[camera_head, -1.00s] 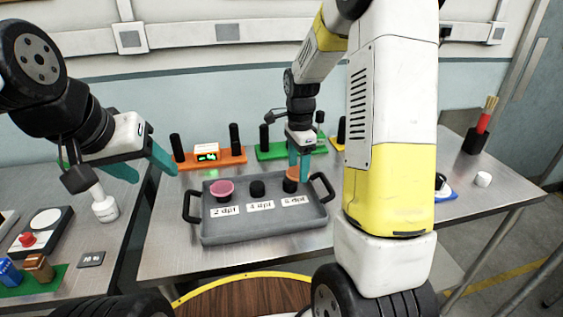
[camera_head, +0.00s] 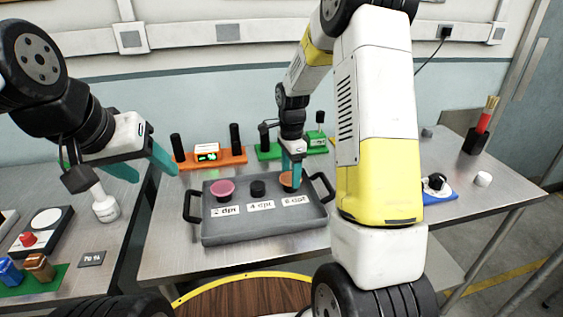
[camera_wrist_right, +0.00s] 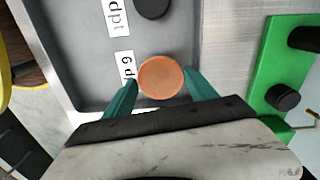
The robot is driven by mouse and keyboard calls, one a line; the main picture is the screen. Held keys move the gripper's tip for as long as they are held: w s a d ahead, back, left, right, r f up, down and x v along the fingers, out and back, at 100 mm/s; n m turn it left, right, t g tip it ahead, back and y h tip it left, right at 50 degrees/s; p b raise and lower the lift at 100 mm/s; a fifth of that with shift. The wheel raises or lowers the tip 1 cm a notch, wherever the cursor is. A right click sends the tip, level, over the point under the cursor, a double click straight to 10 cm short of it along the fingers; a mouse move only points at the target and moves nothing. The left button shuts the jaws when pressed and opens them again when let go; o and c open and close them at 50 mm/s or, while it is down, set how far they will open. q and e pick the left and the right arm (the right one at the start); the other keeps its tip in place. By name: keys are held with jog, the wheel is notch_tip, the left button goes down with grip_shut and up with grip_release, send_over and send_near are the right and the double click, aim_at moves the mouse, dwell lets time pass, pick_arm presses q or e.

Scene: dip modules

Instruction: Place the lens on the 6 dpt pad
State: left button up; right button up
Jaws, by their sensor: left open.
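The orange lens (camera_head: 288,180) is at the 6 dpt pad, which it largely hides, beside the 6 dpt label (camera_head: 295,200) on the grey tray (camera_head: 265,225). I cannot tell whether it rests fully on the pad. My right gripper (camera_head: 291,176) reaches down there. In the right wrist view the lens (camera_wrist_right: 160,77) lies between the two teal fingertips (camera_wrist_right: 161,80), which meet its sides. The dark 4 dpt pad (camera_head: 258,188) is bare. A pink lens (camera_head: 222,187) sits on the 2 dpt pad. My left gripper (camera_head: 145,170) is open and empty at the left.
An orange stand with a display (camera_head: 207,155) and a green stand (camera_head: 268,151) are behind the tray. A white bottle (camera_head: 105,207) and a red-button device (camera_head: 38,230) stand on the left table. A blue-based item (camera_head: 437,190) and white cylinder (camera_head: 482,179) are at the right.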

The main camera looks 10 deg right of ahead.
jog(key=shift+o, duration=1.3)
jog(key=shift+r, duration=0.15)
notch_tip(320, 180, up, 12)
jog(key=s+r+n+t+y, duration=0.1)
jog(key=s+r+n+t, duration=0.2)
jog(key=s+r+n, duration=0.55)
jog(key=s+a+r+n+t+y, duration=0.1)
jog(key=s+a+n+t, duration=0.1)
jog(key=s+n, duration=0.6)
jog(key=s+t, duration=0.1)
jog(key=s, duration=0.6)
jog(key=shift+s+r, duration=0.15)
jog(key=shift+s, duration=0.25)
jog(key=shift+a, duration=0.1)
